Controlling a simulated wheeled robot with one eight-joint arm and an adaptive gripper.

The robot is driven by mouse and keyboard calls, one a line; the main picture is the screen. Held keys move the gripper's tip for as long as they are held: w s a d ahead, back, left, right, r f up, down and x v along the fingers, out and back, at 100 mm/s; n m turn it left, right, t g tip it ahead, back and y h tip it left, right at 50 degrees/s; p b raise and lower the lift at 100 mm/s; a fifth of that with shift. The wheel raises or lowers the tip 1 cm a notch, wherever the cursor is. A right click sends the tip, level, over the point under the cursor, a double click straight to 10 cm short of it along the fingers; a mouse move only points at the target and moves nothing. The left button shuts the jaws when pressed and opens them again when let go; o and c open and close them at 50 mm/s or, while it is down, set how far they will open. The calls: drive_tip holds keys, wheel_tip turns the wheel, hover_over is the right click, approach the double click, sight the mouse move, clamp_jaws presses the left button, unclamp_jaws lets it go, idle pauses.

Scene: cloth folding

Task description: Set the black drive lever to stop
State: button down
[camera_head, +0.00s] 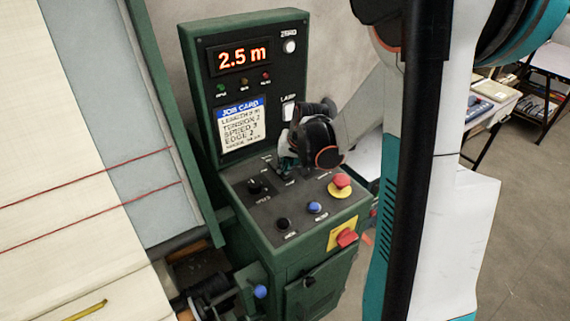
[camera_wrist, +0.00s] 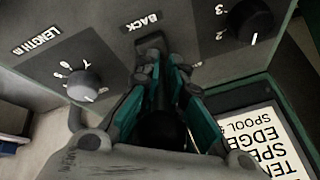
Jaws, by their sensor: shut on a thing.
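My gripper (camera_head: 283,164) reaches down over the back part of the control console (camera_head: 243,211). In the wrist view its teal-sided fingers (camera_wrist: 158,88) are shut around a slim dark upright piece, which appears to be the black drive lever (camera_wrist: 160,98). The lever's foot is by the printed word BACK. The fingers and wrist hide most of the lever in the head view, so its exact position cannot be told. Other position labels are hidden.
A dial (camera_wrist: 83,86) and a black knob (camera_wrist: 250,20) flank the lever closely. The console also carries a red mushroom button (camera_head: 342,181), a blue button (camera_head: 314,207) and a red switch (camera_head: 346,237). The display (camera_head: 240,57) reads 2.5 m above the job card (camera_head: 241,126).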

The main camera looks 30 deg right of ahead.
drive_tip(key=shift+w+r+g+p, duration=0.25)
drive_tip(key=shift+w+g, duration=0.15)
drive_tip(key=shift+g, duration=0.1)
drive_tip(key=shift+w+r+g+p, duration=0.1)
drive_tip(key=shift+w+g+p, duration=0.1)
drive_tip(key=shift+w+g, duration=0.65)
drive_tip(key=shift+g, duration=0.45)
drive_tip(key=shift+w+g, duration=0.35)
drive_tip(key=shift+g, duration=0.45)
drive_tip(key=c, duration=1.7)
unclamp_jaws()
drive_tip(key=shift+o, duration=0.2)
drive_tip(key=shift+a, duration=0.1)
drive_tip(key=shift+r, duration=0.15)
wheel_tip(320, 180, up, 12)
